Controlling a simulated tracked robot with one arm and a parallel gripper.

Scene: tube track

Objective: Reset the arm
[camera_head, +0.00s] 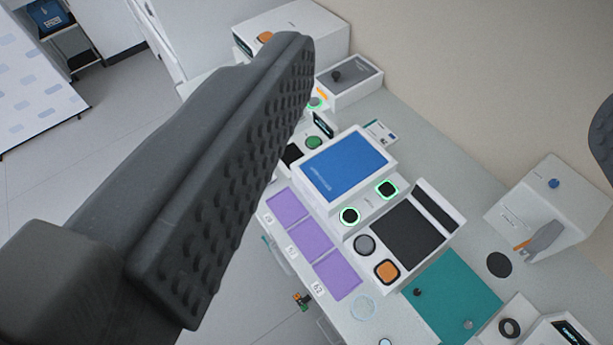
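My gripper (448,95) is open and seen from close behind. One large dark grey, studded finger fills the left of the view, tilted up to the right. Only a small part of the other finger shows at the right edge. No object is held between the fingers. The gripper is apart from the bench (430,140) and its devices, which lie beyond it. The rest of my arm is out of view.
The bench holds a blue-screened device (345,165) with lit green rings, purple pads (335,274), a teal mat (455,300) and a white box (550,205). A wall rises behind it. Open floor (125,130) and a shelf (68,35) show at left.

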